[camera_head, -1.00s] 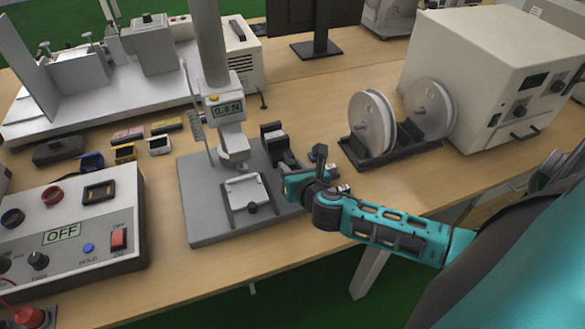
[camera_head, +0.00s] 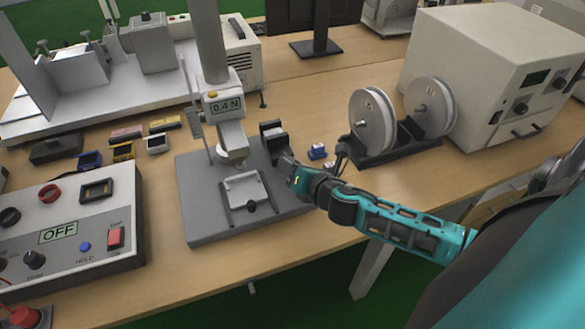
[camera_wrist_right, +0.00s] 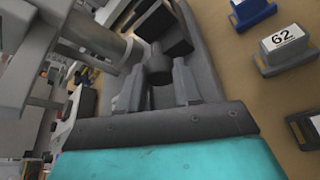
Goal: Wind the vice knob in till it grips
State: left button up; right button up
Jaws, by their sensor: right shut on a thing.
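The vice (camera_head: 272,131) has dark jaws and stands on the right side of the grey test-stand base plate. A pale piece shows between its jaws, but I cannot tell whether they touch it. My right gripper (camera_head: 287,163) is at the near end of the vice. In the right wrist view, the two grey fingers of my right gripper (camera_wrist_right: 159,86) are shut on the dark round vice knob (camera_wrist_right: 159,66), with the vice's dark body (camera_wrist_right: 172,28) beyond it. In the head view the gripper hides the knob. My left gripper is not in view.
The test stand's column (camera_head: 209,45) and gauge (camera_head: 227,105) rise just left of the vice. A small blue-and-white block (camera_head: 317,151) and a block marked 62 (camera_wrist_right: 285,46) lie to the right. The spool rack (camera_head: 388,148) stands beyond them.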

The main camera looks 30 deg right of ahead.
jog(key=m+y+b, duration=0.1)
jog(key=m, duration=0.1)
jog(key=m+t+b, duration=0.1)
jog(key=m+b, duration=0.1)
jog(key=shift+d+f+y, duration=0.15)
jog(key=shift+f+y, duration=0.2)
jog(key=shift+y, duration=0.05)
jog(key=shift+m+t+y+b, duration=0.5)
jog(key=shift+m+t+b, duration=0.1)
jog(key=shift+m+b, duration=0.6)
jog(key=shift+r, duration=0.1)
jog(key=shift+m, duration=0.3)
jog(key=o, duration=1)
jog(key=shift+o, duration=0.2)
jog(key=shift+s, duration=0.15)
jog(key=s, duration=0.4)
jog(key=s+d+r, duration=0.1)
jog(key=s, duration=0.7)
jog(key=shift+s+d+r, duration=0.2)
jog(key=shift+s+d, duration=0.1)
jog(key=shift+d, duration=0.1)
